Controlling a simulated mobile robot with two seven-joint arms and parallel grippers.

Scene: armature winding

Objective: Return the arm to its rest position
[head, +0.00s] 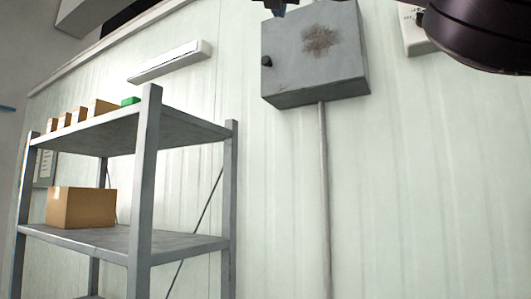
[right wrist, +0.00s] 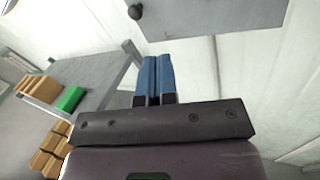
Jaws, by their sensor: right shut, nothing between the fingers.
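My right gripper (right wrist: 155,62) shows in the right wrist view with its two blue fingers side by side, shut and empty. In the head view only a small dark part of it (head: 278,6) shows at the top edge, in front of the top of the grey wall box. A dark link of my right arm (head: 480,35) fills the top right corner. My left gripper is in neither view.
A grey metal shelf (head: 148,190) stands at the left, with a large cardboard box (head: 81,208), several small boxes and a green item (head: 130,101). A grey wall box (head: 315,55) with a pipe (head: 324,190) hangs on the pale wall. The lower right shows bare wall.

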